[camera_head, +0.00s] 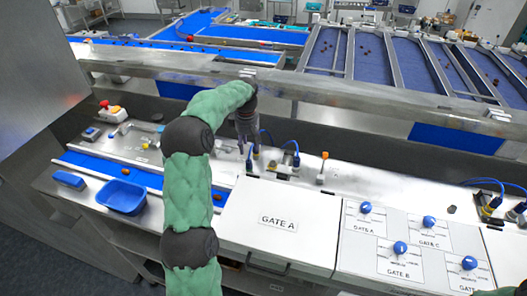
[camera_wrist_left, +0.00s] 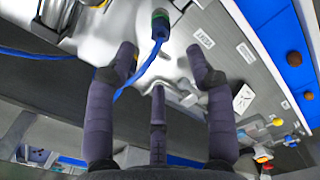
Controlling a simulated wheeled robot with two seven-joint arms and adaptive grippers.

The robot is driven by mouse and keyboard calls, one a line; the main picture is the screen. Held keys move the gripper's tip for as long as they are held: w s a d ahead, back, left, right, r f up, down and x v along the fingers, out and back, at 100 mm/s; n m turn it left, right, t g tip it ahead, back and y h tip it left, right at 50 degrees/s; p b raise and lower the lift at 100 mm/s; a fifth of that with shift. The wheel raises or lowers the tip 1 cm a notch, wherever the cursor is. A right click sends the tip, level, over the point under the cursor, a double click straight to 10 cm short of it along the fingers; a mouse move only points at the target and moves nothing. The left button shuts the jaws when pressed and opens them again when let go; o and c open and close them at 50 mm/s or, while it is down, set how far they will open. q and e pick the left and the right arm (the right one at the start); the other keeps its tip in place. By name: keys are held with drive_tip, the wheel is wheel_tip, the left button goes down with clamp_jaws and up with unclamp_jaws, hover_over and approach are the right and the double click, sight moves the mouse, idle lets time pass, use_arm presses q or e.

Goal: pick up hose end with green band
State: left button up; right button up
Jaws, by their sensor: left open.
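The hose end with the green band (camera_wrist_left: 160,24) shows at the top of the left wrist view, with its blue hose (camera_wrist_left: 141,72) curving down to the left. My left gripper (camera_head: 246,148) is over the steel bench behind the Gate A box, fingers pointing down. In the left wrist view its dark fingers (camera_wrist_left: 163,54) are spread with nothing held. The hose end appears beyond the fingertips, roughly between the two front ones. Whether any finger touches the hose is unclear. In the head view the gripper crowds this spot and the band cannot be made out.
Other blue hoses with connectors (camera_head: 295,158) stand just right of my gripper. The Gate A box (camera_head: 290,222) and a panel of blue knobs (camera_head: 400,248) lie in front. A blue tub (camera_head: 122,197) and a belt with dates are at left. A metal rail (camera_head: 330,92) runs behind.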

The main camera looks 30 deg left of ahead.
sight(249, 161)
use_arm(q)
drive_tip(key=shift+w+r, duration=0.1)
drive_tip(key=shift+r, duration=0.05)
drive_tip(key=shift+f, duration=0.3)
wheel_tip(249, 161, down, 5)
drive_tip(key=shift+r+p, duration=0.1)
drive_tip(key=shift+p, duration=0.5)
wheel_tip(249, 161, down, 5)
drive_tip(key=shift+a+r+p, duration=0.1)
drive_tip(key=shift+r+p, duration=0.05)
drive_tip(key=shift+p, duration=1)
drive_tip(key=shift+f, duration=0.3)
drive_tip(key=shift+c, duration=0.3)
clamp_jaws()
